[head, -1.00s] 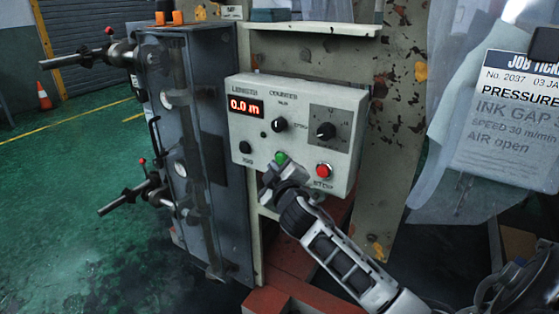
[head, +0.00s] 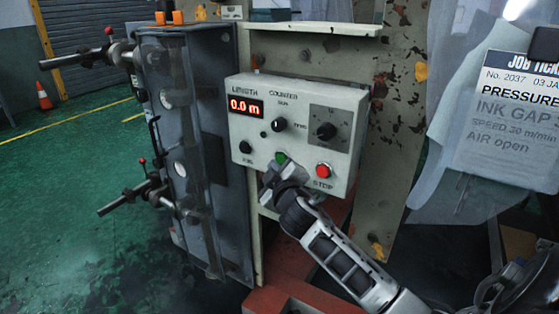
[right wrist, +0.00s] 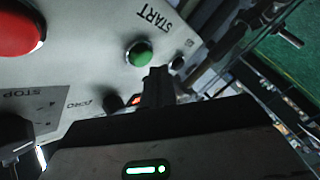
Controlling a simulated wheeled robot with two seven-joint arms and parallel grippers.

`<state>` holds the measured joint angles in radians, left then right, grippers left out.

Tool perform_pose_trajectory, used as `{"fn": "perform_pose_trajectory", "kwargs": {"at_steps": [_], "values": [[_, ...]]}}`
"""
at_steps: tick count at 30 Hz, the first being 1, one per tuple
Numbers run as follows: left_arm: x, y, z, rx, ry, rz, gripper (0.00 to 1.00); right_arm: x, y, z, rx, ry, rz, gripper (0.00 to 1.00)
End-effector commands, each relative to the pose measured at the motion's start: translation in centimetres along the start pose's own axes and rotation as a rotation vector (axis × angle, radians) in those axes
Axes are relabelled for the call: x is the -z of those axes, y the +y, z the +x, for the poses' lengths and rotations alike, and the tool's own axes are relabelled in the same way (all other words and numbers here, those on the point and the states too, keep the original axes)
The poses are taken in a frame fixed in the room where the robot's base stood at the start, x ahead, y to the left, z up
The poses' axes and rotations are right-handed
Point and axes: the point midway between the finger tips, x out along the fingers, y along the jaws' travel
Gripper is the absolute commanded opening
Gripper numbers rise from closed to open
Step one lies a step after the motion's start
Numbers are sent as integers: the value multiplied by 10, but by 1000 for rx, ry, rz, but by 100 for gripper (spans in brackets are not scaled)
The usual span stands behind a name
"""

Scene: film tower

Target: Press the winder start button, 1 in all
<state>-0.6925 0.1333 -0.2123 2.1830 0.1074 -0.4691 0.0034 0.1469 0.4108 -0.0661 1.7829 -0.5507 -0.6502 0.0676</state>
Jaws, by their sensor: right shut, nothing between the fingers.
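The green start button (head: 281,158) sits low on the front of the pale winder control box (head: 240,128), left of the red stop button (head: 323,171). The box display (head: 245,107) reads 0.0 m. My right gripper (head: 272,174) is shut and empty, just below the green button and partly in front of the panel there. In the right wrist view the closed fingers (right wrist: 156,84) are close beside the green button (right wrist: 139,54), under the START label. Whether they touch it I cannot tell. My left gripper is not in view.
Black knobs (head: 326,131) stick out of the box. A grey machine cabinet (head: 222,190) with handles stands to the left. A job ticket (head: 515,120) on clear film hangs at the right. Green floor (head: 70,190) is open at the far left.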

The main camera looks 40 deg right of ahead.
Motion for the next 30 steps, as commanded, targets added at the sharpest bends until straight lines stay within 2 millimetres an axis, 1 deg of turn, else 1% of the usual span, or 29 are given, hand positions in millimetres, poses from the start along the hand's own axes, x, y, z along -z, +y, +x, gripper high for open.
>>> {"fn": "perform_pose_trajectory", "kwargs": {"at_steps": [9, 30], "values": [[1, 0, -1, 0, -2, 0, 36, -4, 5, 6, 0, 0, -1, 0], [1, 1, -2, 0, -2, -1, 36, -6, 7, 9, -1, 0, 0, 0]]}}
